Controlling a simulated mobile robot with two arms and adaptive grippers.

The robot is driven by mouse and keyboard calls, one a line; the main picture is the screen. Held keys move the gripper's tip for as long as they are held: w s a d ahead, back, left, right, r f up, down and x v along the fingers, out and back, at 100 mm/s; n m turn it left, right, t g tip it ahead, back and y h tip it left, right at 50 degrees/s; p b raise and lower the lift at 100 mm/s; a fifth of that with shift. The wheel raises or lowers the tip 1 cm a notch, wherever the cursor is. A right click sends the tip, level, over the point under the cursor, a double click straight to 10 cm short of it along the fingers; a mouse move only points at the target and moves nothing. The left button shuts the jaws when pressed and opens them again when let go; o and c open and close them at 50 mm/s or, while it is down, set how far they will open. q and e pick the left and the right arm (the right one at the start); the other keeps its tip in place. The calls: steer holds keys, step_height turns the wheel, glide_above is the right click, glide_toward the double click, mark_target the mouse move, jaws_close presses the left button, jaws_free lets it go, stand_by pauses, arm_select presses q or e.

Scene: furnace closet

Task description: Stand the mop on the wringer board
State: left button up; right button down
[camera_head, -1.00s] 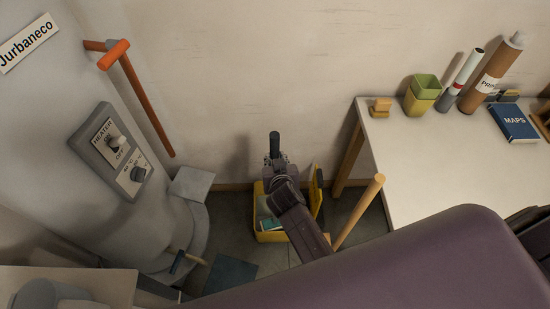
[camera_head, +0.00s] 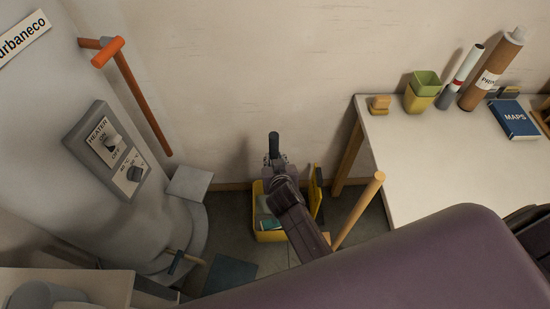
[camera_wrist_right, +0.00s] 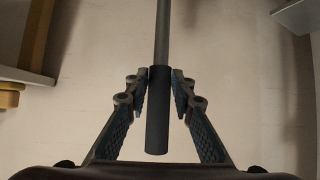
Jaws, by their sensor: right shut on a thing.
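My right gripper (camera_head: 276,165) is shut on a dark upright handle grip (camera_head: 274,143), which I take to be the mop's. In the right wrist view the grip (camera_wrist_right: 158,110) sits between the fingers (camera_wrist_right: 160,92), with a grey pole (camera_wrist_right: 163,30) running on from it. The mop's head is hidden. A yellow bucket (camera_head: 257,226) stands on the floor below my right arm, with something teal and pale inside. A dark, yellow-edged panel (camera_head: 316,192) rises at its right side; I cannot tell whether this is the wringer board. My left gripper is not in view.
A grey heater tank (camera_head: 60,140) stands at left, with an orange-handled tool (camera_head: 143,110) by it. At right is a white-topped table (camera_head: 420,160) with containers, tubes and a MAPS book (camera_head: 514,118). A wooden pole (camera_head: 357,212) leans beside the table.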

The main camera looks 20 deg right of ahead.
mark_target(274, 138)
steer(key=c, duration=1.7)
jaws_free()
steer(key=shift+r, duration=0.1)
steer(key=shift+o, duration=0.6)
step_height(274, 138, up, 10)
steer(key=shift+f, duration=0.1)
